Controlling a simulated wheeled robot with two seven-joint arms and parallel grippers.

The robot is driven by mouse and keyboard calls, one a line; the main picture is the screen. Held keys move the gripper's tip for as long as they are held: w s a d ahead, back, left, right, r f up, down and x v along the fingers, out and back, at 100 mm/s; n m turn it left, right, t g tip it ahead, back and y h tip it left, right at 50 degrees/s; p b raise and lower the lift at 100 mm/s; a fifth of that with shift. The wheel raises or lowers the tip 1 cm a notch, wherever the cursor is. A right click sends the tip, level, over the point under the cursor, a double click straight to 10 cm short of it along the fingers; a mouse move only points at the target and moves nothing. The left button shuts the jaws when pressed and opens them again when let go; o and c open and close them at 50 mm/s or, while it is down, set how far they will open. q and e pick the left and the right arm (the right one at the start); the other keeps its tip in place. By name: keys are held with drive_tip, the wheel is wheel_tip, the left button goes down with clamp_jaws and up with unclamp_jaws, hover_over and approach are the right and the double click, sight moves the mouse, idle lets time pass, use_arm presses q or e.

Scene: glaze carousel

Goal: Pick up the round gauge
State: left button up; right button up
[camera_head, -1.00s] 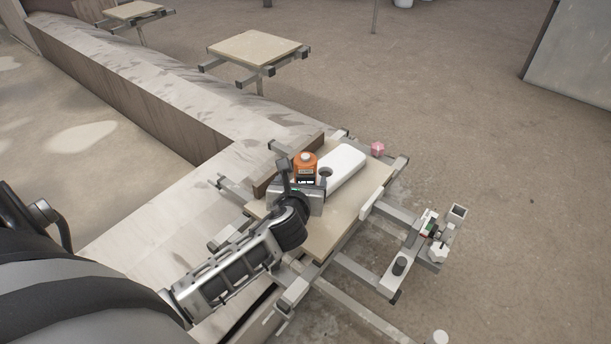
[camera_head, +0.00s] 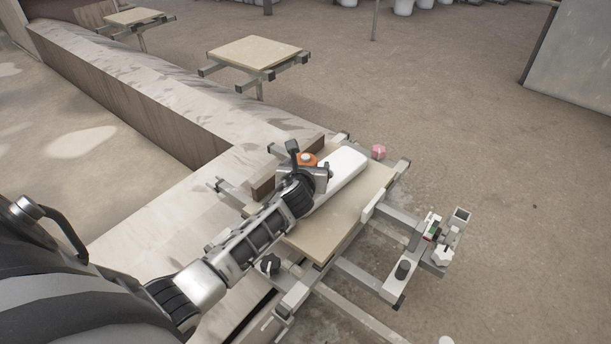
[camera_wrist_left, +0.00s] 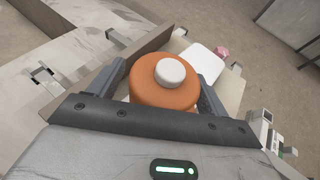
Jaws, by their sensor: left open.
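The round gauge appears to be the orange round body (camera_head: 308,159) with a pale knob on top, at the back of the beige board. In the left wrist view the orange body (camera_wrist_left: 165,97) fills the space between the fingers, one finger on each side. My left gripper (camera_head: 303,162) is open around it; I cannot tell whether the fingers touch it. The gripper hides most of its lower part in the head view. My right gripper is not in view.
The beige board (camera_head: 325,226) rests on a metal frame. A white block (camera_head: 346,170) lies right of the gauge, and a brown bar (camera_head: 273,182) stands to its left. A pink piece (camera_head: 378,151) is at the far corner. Small fittings (camera_head: 440,240) sit at the right.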

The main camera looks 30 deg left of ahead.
use_arm(q)
drive_tip(key=c, duration=1.1)
